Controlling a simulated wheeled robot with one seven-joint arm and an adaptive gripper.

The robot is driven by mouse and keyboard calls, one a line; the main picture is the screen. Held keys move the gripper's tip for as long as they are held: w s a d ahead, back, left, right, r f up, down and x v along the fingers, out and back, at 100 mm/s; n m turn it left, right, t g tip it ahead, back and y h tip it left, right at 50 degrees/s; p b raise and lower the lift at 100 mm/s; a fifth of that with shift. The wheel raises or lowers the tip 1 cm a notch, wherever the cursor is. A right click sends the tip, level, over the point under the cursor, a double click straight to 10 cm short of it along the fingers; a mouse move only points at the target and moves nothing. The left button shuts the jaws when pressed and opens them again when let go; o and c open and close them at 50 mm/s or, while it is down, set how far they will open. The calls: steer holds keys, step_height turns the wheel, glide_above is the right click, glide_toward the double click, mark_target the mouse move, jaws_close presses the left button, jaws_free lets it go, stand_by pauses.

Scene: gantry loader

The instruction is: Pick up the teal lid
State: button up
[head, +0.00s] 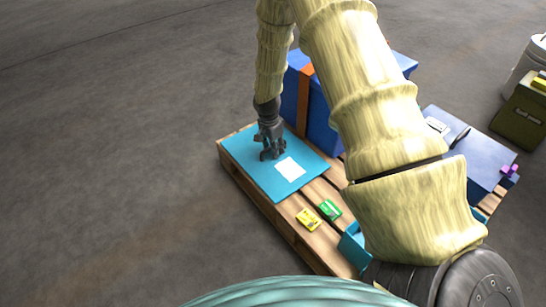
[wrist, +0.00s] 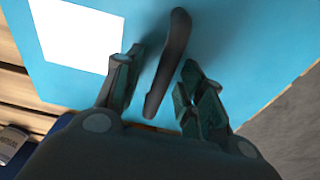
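The teal lid (head: 255,172) lies flat on a wooden pallet, with a white square label (head: 290,169) on its top. In the wrist view the lid (wrist: 235,40) fills most of the picture, and a dark bar handle (wrist: 170,62) stands out on it. My gripper (head: 271,155) is low over the lid, to the left of the label. In the wrist view my gripper (wrist: 160,72) is open, with one finger on each side of the handle. Gaps show between the fingers and the handle. In the head view the handle is hidden behind the gripper.
The pallet (head: 290,232) also bears a yellow box (head: 308,219), a green box (head: 330,210) and a blue crate with an orange strap (head: 304,95) just behind the lid. A blue case (head: 470,145) and an olive bin (head: 522,112) are at right. Floor at left is clear.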

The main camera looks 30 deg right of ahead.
jaws_close()
steer(key=shift+r, duration=0.1)
